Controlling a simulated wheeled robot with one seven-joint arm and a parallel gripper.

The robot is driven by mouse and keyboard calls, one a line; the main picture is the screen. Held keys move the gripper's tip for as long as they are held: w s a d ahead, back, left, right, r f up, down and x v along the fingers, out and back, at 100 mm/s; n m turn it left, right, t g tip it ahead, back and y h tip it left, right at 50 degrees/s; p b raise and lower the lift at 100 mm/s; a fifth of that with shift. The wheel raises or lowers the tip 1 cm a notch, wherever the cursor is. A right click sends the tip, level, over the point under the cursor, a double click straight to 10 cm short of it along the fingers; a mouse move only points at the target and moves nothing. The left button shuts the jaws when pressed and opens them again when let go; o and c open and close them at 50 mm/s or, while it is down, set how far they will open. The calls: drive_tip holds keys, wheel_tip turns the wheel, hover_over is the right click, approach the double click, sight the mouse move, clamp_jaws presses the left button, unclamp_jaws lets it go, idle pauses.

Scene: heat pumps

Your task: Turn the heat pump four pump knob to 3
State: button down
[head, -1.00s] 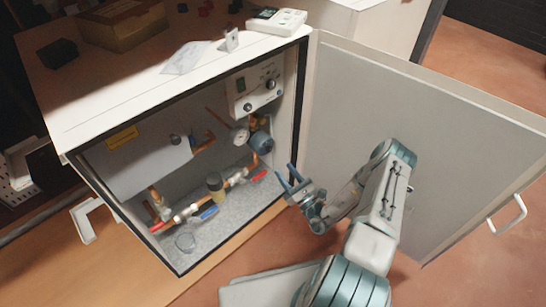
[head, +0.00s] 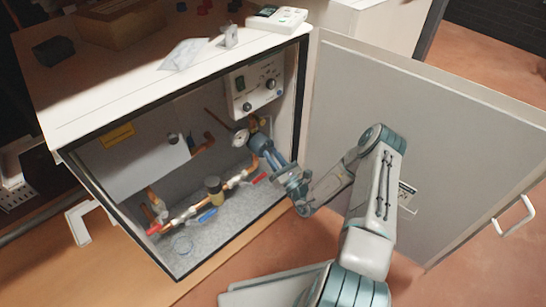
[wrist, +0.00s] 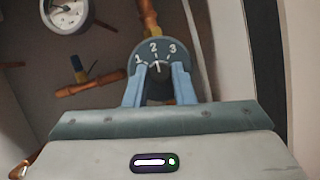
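The heat pump's pump knob (wrist: 158,56) is a round dark grey dial marked 1, 2 and 3. It shows in the wrist view, just ahead of my gripper (wrist: 159,72). A white pointer line on it points up, near the 2. My two blue fingers stand apart on either side of the dial's lower middle. I cannot tell whether they touch it. In the head view, my gripper (head: 262,149) reaches into the open cabinet and mostly hides the pump.
A round white gauge (wrist: 66,14) and copper pipes (wrist: 88,85) lie left of the dial. A control panel (head: 256,85) with knobs is above. The open cabinet door (head: 425,140) stands right of my arm. Red and blue valve handles (head: 207,215) sit below.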

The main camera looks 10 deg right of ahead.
drive_tip(key=shift+m+p, duration=0.45)
drive_tip(key=shift+m, duration=0.05)
drive_tip(key=m+h+p, duration=0.1)
drive_tip(key=m, duration=0.1)
drive_tip(key=m+h+p, duration=0.2)
drive_tip(key=m, duration=0.1)
drive_tip(key=shift+s+a+r, duration=0.1)
drive_tip(key=shift+s+r, duration=0.05)
drive_tip(key=shift+r, duration=0.05)
drive_tip(key=m+h+p, duration=0.1)
drive_tip(key=m+p, duration=0.2)
drive_tip(key=m, duration=0.1)
drive_tip(key=shift+a+h, duration=0.1)
drive_tip(key=shift+h, duration=0.2)
drive_tip(key=shift+m+h+p, duration=0.5)
drive_tip(key=shift+m+p, duration=0.2)
drive_tip(key=shift+m, duration=0.3)
drive_tip(key=shift+f, duration=0.1)
drive_tip(key=c, duration=1.2)
unclamp_jaws()
